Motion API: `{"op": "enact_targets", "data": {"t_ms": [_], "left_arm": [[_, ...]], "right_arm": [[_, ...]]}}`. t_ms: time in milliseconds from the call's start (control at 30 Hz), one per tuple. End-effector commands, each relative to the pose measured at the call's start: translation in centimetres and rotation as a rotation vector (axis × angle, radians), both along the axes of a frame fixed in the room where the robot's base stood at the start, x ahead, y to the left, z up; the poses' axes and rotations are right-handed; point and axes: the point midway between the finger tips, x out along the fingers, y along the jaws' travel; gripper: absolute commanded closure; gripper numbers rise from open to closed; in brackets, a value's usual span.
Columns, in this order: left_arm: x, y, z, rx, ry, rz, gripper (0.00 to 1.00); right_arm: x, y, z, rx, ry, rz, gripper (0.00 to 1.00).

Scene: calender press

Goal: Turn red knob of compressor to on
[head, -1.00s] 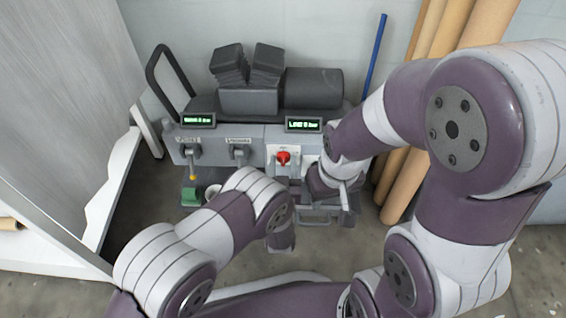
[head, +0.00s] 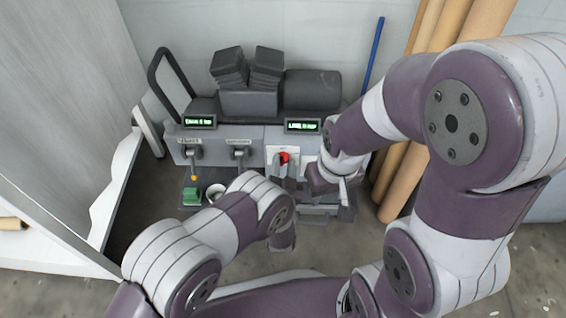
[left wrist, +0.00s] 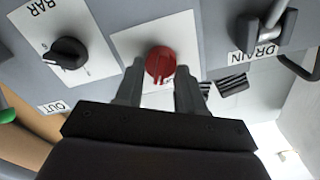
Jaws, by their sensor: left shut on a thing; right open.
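The red knob (head: 284,157) is on a white plate on the front of the grey compressor (head: 252,140). In the left wrist view the red knob (left wrist: 161,62) sits between the two fingers of my left gripper (left wrist: 158,80), which is shut on it. In the head view my left gripper (head: 284,170) reaches up to the knob from below and covers its lower part. My right gripper (head: 346,198) is to the right of the knob, in front of the machine, and is open and apart from the knob. Its fingers are hard to make out.
A black knob (left wrist: 65,53) marked BAR and a DRAIN lever (left wrist: 265,28) flank the red knob in the left wrist view. A green block (head: 191,196) and a white ring (head: 215,191) lie at the lower left. Brown rolls (head: 405,180) and a blue pole (head: 375,55) stand right.

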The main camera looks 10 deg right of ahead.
Motion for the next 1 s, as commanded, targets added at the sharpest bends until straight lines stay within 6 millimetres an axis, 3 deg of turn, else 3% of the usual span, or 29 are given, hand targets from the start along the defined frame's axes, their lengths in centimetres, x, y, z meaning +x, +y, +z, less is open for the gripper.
{"op": "enact_targets", "data": {"t_ms": [600,1000], "left_arm": [[-0.1,-0.2,-0.1,0.524,-0.151,-0.002,0.92],[-0.1,-0.3,-0.3,0.705,-0.203,-0.003,0.92]], "right_arm": [[0.0,0.0,1.9,0.0,0.0,0.0,0.57],[0.0,0.0,2.3,0.0,0.0,0.0,0.57]]}}
